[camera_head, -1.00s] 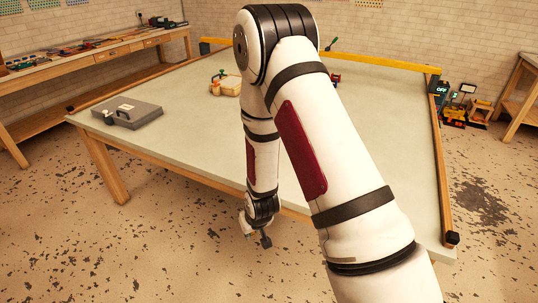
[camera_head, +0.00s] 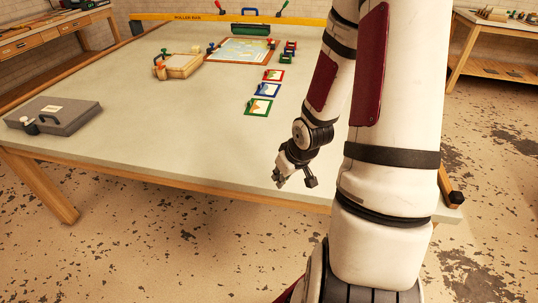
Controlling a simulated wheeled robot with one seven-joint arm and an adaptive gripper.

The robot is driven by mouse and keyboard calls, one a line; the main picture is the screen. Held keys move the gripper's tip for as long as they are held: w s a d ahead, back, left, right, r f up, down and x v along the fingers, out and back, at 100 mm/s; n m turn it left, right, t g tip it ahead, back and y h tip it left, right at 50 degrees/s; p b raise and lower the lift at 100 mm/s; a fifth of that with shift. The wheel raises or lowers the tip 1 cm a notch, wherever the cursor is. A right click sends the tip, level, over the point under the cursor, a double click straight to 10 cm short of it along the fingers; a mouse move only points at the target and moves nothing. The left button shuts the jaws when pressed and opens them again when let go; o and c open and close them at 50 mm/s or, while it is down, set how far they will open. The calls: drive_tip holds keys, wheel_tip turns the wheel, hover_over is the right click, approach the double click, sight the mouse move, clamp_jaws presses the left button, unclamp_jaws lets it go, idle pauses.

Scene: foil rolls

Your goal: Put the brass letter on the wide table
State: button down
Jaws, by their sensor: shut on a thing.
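The wide table (camera_head: 185,160) has a pale grey top with wooden edges and fills the middle of the view. My gripper (camera_head: 279,184) is over the front part of the table, right of the middle, pointing down. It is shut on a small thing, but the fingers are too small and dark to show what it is. I cannot make out a brass letter anywhere in the view. My arm hides the right part of the table.
A grey case (camera_head: 68,116) lies at the table's left front. A wooden box (camera_head: 178,66), a framed picture (camera_head: 240,51) and several coloured cards, one with a blue border (camera_head: 266,90), are farther back. A yellow roller bar (camera_head: 185,17) spans the back edge. The front middle is clear.

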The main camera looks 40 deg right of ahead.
drive_tip(key=d, duration=0.1)
drive_tip(key=b, duration=0.2)
hover_over(254, 164)
drive_tip(key=s, duration=0.2)
drive_tip(key=shift+w+a+f, duration=0.15)
drive_tip(key=shift+w+f, duration=0.05)
drive_tip(key=shift+f, duration=0.45)
drive_tip(key=shift+f+b, duration=0.3)
drive_tip(key=shift+f, duration=1.45)
drive_tip(key=shift+f, duration=0.1)
drive_tip(key=c, duration=1.5)
unclamp_jaws()
drive_tip(key=shift+c, duration=0.2)
